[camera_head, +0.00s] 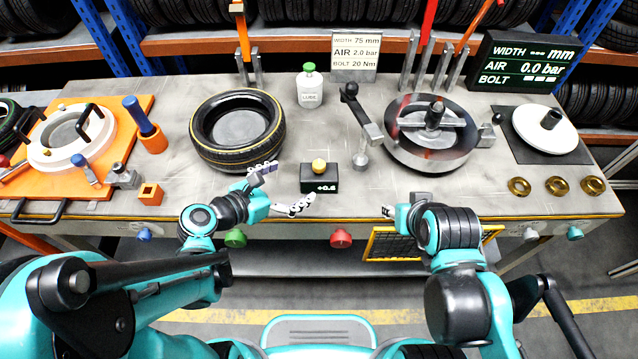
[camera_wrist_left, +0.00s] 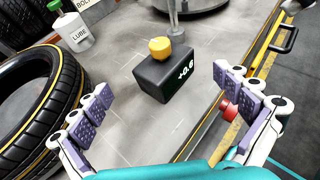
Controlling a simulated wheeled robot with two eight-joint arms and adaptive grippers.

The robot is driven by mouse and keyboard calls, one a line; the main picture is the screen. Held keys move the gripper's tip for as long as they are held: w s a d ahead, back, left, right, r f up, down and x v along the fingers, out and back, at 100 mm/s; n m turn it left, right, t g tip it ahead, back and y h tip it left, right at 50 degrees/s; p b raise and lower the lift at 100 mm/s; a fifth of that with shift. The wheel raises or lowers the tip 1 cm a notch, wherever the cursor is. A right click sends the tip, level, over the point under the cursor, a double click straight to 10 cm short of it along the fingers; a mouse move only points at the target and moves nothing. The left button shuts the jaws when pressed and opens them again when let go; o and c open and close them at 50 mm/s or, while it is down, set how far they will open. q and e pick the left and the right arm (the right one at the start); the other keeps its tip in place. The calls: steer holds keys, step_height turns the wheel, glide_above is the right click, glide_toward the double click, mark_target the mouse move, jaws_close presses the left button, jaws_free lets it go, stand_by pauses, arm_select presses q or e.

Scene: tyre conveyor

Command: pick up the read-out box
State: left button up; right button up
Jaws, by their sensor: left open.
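The read-out box (camera_head: 319,183) is a small black block with a yellow knob on top and "+0.6" on its front. It stands on the grey bench near the front edge. In the left wrist view the box (camera_wrist_left: 160,79) lies beyond and between the spread fingers. My left gripper (camera_head: 279,189) is open and empty, just left of the box and apart from it; its purple-padded fingers also show in the left wrist view (camera_wrist_left: 165,115). My right gripper (camera_head: 387,211) is small at the bench's front edge, right of the box; its jaw state is unclear.
A tyre (camera_head: 238,131) lies left of the box. A lube bottle (camera_head: 310,87) stands behind. A metal post (camera_head: 361,154) with a black-handled arm and a wheel rim (camera_head: 433,134) stand to the right. A red knob (camera_head: 341,238) is on the bench front.

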mark_target(315, 172)
arm_select(q)
steer(key=b+x, duration=0.2)
steer(key=x, duration=0.5)
steer(key=shift+d, duration=0.25)
steer(key=shift+s+r, duration=0.1)
steer(key=shift+s, duration=0.15)
jaws_close()
